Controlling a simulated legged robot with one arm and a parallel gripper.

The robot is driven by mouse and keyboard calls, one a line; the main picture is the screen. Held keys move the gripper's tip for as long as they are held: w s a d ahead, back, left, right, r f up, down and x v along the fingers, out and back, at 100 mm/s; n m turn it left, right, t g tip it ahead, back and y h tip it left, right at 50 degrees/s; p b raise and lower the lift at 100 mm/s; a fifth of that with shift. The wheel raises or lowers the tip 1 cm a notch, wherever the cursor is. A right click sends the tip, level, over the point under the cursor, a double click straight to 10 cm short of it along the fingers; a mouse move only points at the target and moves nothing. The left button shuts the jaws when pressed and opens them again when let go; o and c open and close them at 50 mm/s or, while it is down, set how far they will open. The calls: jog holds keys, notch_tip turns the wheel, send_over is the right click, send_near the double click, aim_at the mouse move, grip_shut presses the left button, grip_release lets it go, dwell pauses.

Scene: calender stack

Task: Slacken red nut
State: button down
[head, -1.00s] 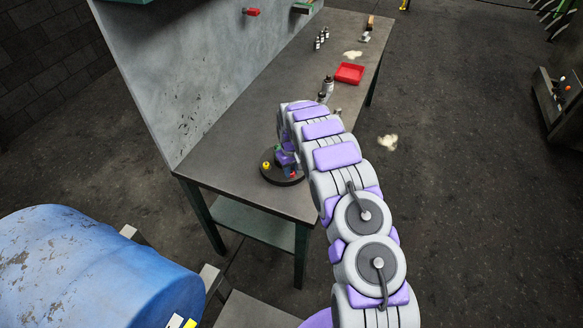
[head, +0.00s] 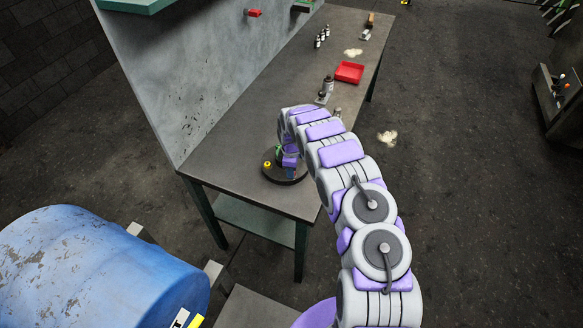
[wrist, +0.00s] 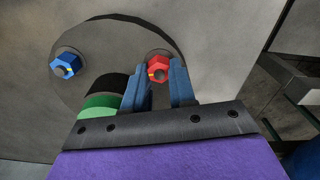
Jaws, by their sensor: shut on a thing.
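The red nut (wrist: 158,68) sits on a dark round plate (wrist: 70,92) in the wrist view, with a yellow mark on its face. My gripper (wrist: 160,76) has its two blue fingers on either side of the nut, shut on it. A blue nut (wrist: 65,63) sits on the same plate to the left, apart from the fingers. A green round part (wrist: 98,104) shows left of my gripper, partly hidden by it. In the head view the round plate (head: 270,174) lies on the bench, and my arm hides the red nut there. A yellow part (head: 267,164) stands at its left edge.
The grey workbench (head: 255,125) runs away along a metal back panel. A red tray (head: 349,72), dark bottles (head: 322,38) and a spray can (head: 328,84) stand farther along it.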

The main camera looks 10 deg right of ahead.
jog(key=shift+w+r+n, duration=0.1)
jog(key=shift+w+n, duration=0.05)
jog(key=shift+n, duration=0.45)
jog(key=shift+p, duration=0.35)
jog(key=c, duration=1.2)
grip_release()
notch_tip(320, 180, up, 17)
jog(key=shift+r, duration=0.1)
